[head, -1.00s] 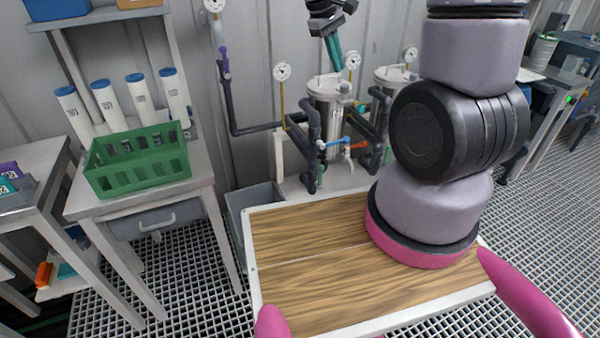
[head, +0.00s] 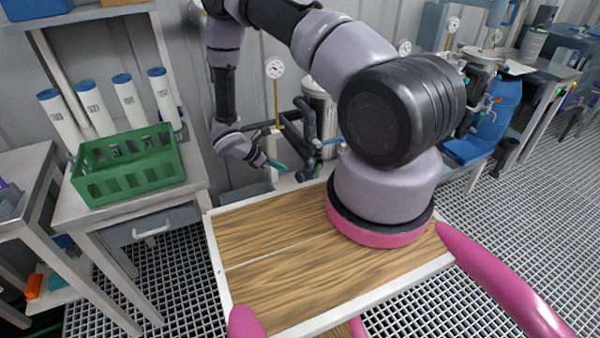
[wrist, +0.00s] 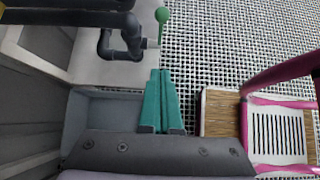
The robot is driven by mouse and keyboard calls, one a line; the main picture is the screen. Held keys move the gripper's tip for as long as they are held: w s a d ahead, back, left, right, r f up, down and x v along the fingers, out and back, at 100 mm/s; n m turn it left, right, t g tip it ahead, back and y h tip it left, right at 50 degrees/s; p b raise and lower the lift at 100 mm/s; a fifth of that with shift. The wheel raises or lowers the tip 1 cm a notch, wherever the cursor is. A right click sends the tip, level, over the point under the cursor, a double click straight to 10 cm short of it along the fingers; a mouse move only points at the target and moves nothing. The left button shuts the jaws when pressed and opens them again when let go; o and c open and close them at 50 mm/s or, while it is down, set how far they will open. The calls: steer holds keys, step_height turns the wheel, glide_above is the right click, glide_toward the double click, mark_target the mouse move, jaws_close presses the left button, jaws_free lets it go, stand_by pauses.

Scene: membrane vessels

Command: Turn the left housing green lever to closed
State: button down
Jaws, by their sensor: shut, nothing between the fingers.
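The green lever (wrist: 162,18) shows in the wrist view as a round green knob on a thin stem, beside the open-ended dark pipe elbow (wrist: 122,48). The left housing (head: 318,105) is a silver cylinder among dark pipes in the head view, partly hidden by my arm. The lever is too small to make out surely in the head view. My gripper (wrist: 160,72) has teal fingers pressed together, empty. Its tips lie short of the lever in the wrist view, apart from it. In the head view my gripper (head: 283,167) is low, left of the housing's pipes.
A grey bin (wrist: 95,112) lies below and left of my fingers in the wrist view. A wooden-topped deck (head: 270,260) fills the foreground. A green crate (head: 130,172) stands on a side table at left. A blue lever (head: 330,142) shows near the housing.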

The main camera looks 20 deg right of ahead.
mark_target(317, 176)
steer(key=shift+d+r+x, duration=0.3)
steer(key=shift+x, duration=1.85)
steer(key=shift+d+r+x, duration=0.35)
steer(key=shift+x, duration=1.8)
steer(key=shift+d+r+x, duration=0.3)
steer(key=shift+x, duration=1.85)
steer(key=shift+d+r+y, duration=0.15)
steer(key=shift+d+y, duration=0.1)
steer(key=shift+y, duration=0.05)
